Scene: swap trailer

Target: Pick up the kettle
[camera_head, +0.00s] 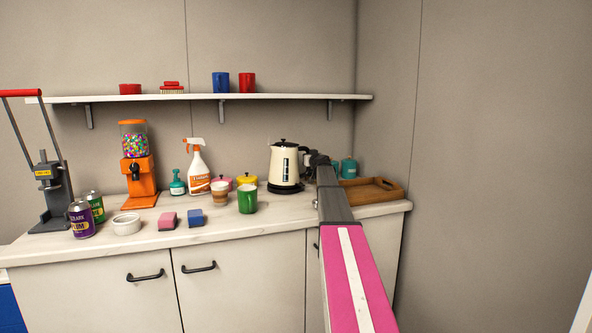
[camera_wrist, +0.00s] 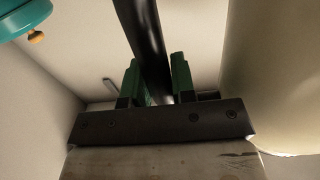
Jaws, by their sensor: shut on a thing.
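The cream kettle (camera_head: 284,165) with a black lid and black base stands upright on the counter, left of my arm's end. My gripper (camera_head: 318,160) is at the kettle's right side, where the black handle is. In the wrist view, my gripper (camera_wrist: 156,85) has its two green fingers on either side of the black handle (camera_wrist: 144,38), shut on it. The kettle's cream body (camera_wrist: 275,75) fills the right of the wrist view. In the head view my arm hides part of the handle. I cannot tell whether the kettle's base is clear of the counter.
A wall shelf (camera_head: 200,98) runs above.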

